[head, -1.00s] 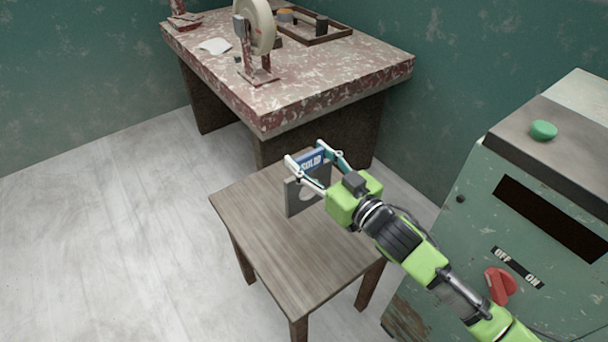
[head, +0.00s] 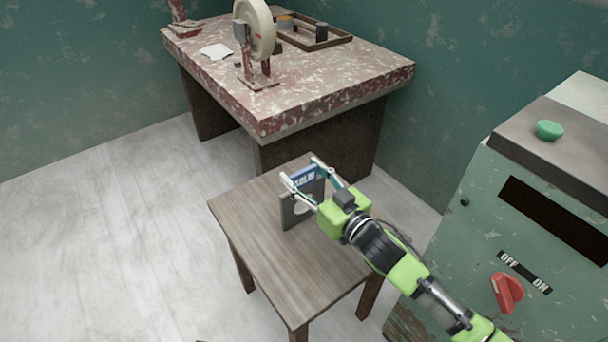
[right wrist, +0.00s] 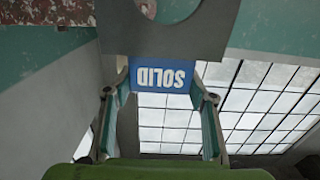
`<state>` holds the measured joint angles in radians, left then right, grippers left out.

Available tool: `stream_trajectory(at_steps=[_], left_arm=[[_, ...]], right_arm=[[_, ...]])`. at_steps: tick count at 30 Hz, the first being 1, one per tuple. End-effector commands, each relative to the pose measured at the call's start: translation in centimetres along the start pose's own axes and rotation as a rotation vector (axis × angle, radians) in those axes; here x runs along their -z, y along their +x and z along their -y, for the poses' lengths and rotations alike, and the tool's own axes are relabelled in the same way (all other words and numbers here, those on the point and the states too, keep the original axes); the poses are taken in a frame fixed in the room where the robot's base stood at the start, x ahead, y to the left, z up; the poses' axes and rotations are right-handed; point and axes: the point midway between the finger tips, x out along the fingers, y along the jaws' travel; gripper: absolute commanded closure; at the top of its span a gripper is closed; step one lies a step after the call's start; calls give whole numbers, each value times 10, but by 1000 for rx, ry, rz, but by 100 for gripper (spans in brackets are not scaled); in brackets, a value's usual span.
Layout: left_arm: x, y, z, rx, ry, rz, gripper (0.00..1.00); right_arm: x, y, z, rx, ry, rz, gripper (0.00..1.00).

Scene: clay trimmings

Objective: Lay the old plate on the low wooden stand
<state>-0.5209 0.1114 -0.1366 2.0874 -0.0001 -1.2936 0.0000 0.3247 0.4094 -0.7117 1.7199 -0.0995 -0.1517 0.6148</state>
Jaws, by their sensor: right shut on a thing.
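The old plate (head: 288,215) is a flat grey piece with a round hole and a blue label reading SOLID. It is upright, on edge, over the low wooden stand (head: 250,232). I cannot tell whether its lower edge touches the top. My right gripper (head: 301,170) is shut on the plate at its labelled upper end. In the right wrist view the plate (right wrist: 122,35) sits across the fingertips, with the label between the fingers (right wrist: 160,95) and part of the hole at the picture's top. The stand's top is otherwise bare. My left gripper is not in view.
A red-and-white mottled table (head: 330,85) stands behind the stand, carrying a pale wheel (head: 262,28), a tray (head: 318,44) and white paper (head: 216,51). A green machine (head: 480,220) with a red switch (head: 507,292) stands at right. The floor at left is clear.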

Motion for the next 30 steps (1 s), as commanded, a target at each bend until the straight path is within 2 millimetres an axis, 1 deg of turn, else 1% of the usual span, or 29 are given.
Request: stream_trajectory(at_steps=[1, 5, 6, 7, 8, 17, 21, 24, 26, 30], left_arm=[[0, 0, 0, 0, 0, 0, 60], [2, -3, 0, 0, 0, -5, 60], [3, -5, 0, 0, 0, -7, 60], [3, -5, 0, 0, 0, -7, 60], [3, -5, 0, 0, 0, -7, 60], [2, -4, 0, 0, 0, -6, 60], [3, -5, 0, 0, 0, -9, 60], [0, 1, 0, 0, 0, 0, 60], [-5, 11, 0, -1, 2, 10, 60], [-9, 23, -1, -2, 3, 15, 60]], right_arm=[[2, 0, 0, 1, 0, -5, 100], [-1, 0, 0, 1, 1, -4, 100], [-4, 0, 0, 0, 1, 0, 44], [-3, 0, 0, 0, 1, 0, 36], [-3, 0, 0, 0, 1, 0, 32], [-3, 0, 0, 0, 0, 1, 32], [2, 0, 0, 0, -1, 0, 32], [-1, -15, 0, -1, 2, 3, 32], [-1, -26, 0, -1, 2, 4, 32], [-1, -56, 0, -1, 2, 5, 32]])
